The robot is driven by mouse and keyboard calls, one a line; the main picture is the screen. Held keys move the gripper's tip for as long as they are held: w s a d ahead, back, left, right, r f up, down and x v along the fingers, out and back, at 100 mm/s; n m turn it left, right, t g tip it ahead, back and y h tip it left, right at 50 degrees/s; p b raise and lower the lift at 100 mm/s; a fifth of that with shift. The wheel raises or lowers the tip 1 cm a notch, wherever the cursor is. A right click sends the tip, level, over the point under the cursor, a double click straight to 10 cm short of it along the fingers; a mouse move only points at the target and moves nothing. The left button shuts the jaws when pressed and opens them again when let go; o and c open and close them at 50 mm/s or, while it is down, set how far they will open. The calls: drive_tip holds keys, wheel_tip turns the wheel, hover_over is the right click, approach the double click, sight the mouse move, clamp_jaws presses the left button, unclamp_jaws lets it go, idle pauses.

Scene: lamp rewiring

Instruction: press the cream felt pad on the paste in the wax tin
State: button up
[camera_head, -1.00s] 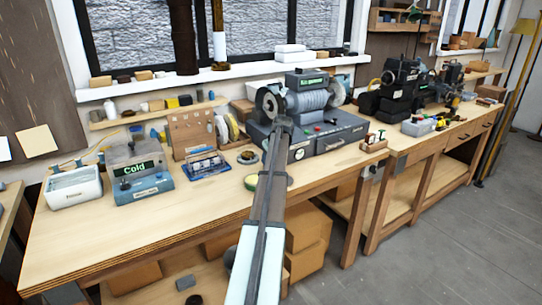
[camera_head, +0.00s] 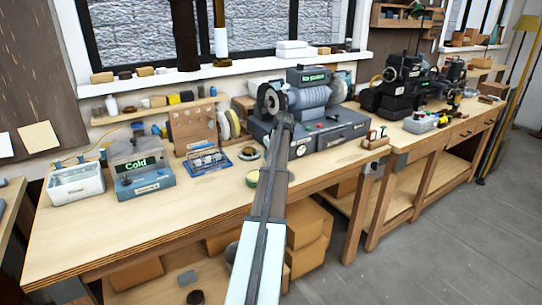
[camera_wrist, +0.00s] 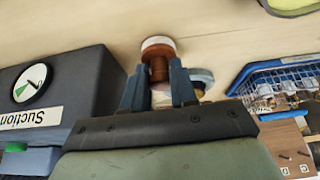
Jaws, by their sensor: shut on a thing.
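My gripper (camera_wrist: 159,90) is shut on the brown turned handle of a round pad (camera_wrist: 157,63). The pad's pale cream face (camera_wrist: 157,42) shows at its far end, clear of the fingers. A round grey-rimmed tin with tan content (camera_wrist: 203,79) sits just beside and partly behind my right finger; it also shows in the head view as a small round tin (camera_head: 249,153) on the bench. I take it for the wax tin, but its paste is not clear. The pad and tin look apart.
A dark box labelled Suction (camera_wrist: 60,90) stands close left in the wrist view. A blue wire rack (camera_wrist: 280,80) is on the right. The bench front (camera_head: 150,225) is clear.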

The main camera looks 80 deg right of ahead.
drive_tip(key=shift+r, duration=2.4)
drive_tip(key=shift+s+r, duration=0.1)
drive_tip(key=shift+r, duration=0.4)
drive_tip(key=w+a+r+n+t+y, duration=0.1)
drive_tip(key=a+r+n+y, duration=0.1)
drive_tip(key=a+n, duration=0.4)
drive_tip(key=w+a+r+n+t+y, duration=0.1)
drive_tip(key=a+n+y, duration=0.15)
drive_tip(key=a, duration=0.55)
drive_tip(key=shift+n+h, duration=0.25)
drive_tip(key=shift+h, duration=0.2)
drive_tip(key=shift+s+d+f, duration=0.1)
drive_tip(key=shift+s+f, duration=0.05)
drive_tip(key=shift+f, duration=1.05)
drive_tip(key=shift+s+d+f, duration=0.1)
drive_tip(key=shift+f, duration=1.05)
drive_tip(key=shift+f, duration=0.6)
drive_tip(key=shift+r, duration=0.15)
wheel_tip(320, 180, up, 7)
